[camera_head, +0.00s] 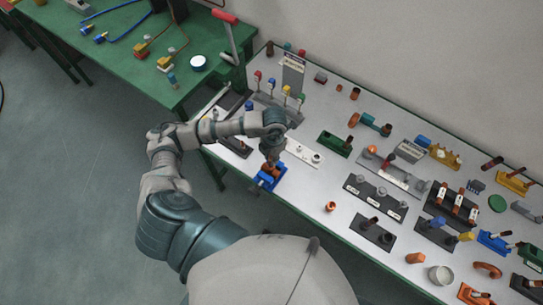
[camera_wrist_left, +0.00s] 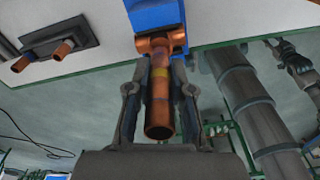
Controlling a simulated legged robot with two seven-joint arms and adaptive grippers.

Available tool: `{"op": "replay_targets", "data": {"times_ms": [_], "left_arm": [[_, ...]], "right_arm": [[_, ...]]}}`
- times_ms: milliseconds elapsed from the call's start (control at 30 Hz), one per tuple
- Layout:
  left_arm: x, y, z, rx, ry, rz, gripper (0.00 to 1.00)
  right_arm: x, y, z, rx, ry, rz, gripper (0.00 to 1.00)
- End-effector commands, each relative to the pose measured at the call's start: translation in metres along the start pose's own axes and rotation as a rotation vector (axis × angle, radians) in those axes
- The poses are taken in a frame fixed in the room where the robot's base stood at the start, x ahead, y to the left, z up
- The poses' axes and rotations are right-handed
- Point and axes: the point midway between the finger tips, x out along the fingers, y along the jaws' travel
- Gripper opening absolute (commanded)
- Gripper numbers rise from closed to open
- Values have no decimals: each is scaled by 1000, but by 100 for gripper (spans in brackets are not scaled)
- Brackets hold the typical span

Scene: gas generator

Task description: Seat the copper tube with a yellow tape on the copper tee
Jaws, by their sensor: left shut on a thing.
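The copper tube (camera_wrist_left: 159,112) has a yellow tape band and lies between the fingers of my left gripper (camera_wrist_left: 157,92) in the left wrist view. The gripper is shut on it. The tube's near end is open toward the camera. Its far end meets the copper tee (camera_wrist_left: 150,43), which sits in a blue holder (camera_wrist_left: 155,14); I cannot tell how deep it goes in. In the head view my left gripper (camera_head: 271,158) is directly over the blue holder (camera_head: 279,183) at the table's front edge. A dark jointed part at the right of the wrist view may be my right gripper (camera_wrist_left: 290,52).
The white table (camera_head: 315,222) carries several fixtures. A white plate with holes (camera_head: 301,152) is right beside the blue holder. A dark two-post block (camera_head: 372,232) and a small copper fitting (camera_head: 330,207) stand to the right. A green table (camera_head: 150,72) is at upper left.

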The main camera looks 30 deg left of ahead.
Motion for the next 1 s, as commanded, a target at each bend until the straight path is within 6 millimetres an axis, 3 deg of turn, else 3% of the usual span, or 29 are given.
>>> {"op": "replay_targets", "data": {"times_ms": [1000], "left_arm": [[1, 4, -1, 0, -1, 0, 0]], "right_arm": [[5, 3, 2, -4, -2, 4, 40]]}}
